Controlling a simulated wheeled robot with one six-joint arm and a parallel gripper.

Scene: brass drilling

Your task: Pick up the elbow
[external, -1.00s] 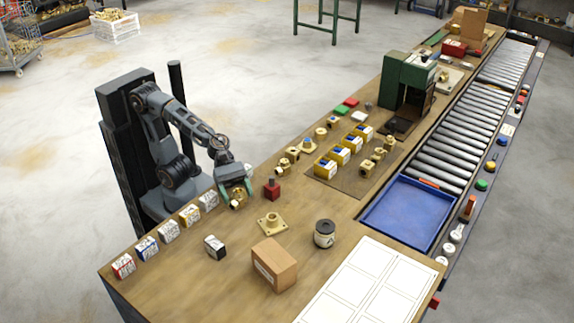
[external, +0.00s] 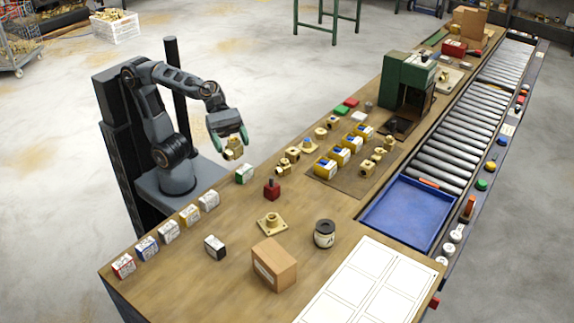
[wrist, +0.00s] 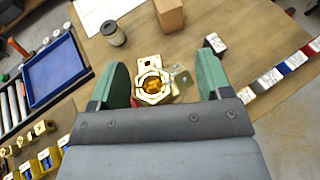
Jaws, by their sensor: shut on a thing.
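The brass elbow (external: 233,152) hangs from my gripper (external: 231,142), in the air by the table's left edge. In the wrist view the elbow (wrist: 153,84) shows its round threaded opening between the two green fingers of my gripper (wrist: 163,85). My gripper is shut on it; the exact contact is hard to see in the wrist view. The elbow is clear of the table.
A square brass flange (external: 272,224), a red block (external: 271,190), a black-and-white box (external: 215,246), a cardboard box (external: 274,264) and a dark-lidded jar (external: 324,234) stand on the table. A green-and-white box (external: 244,173) stands below my gripper. A blue tray (external: 405,218) lies at right.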

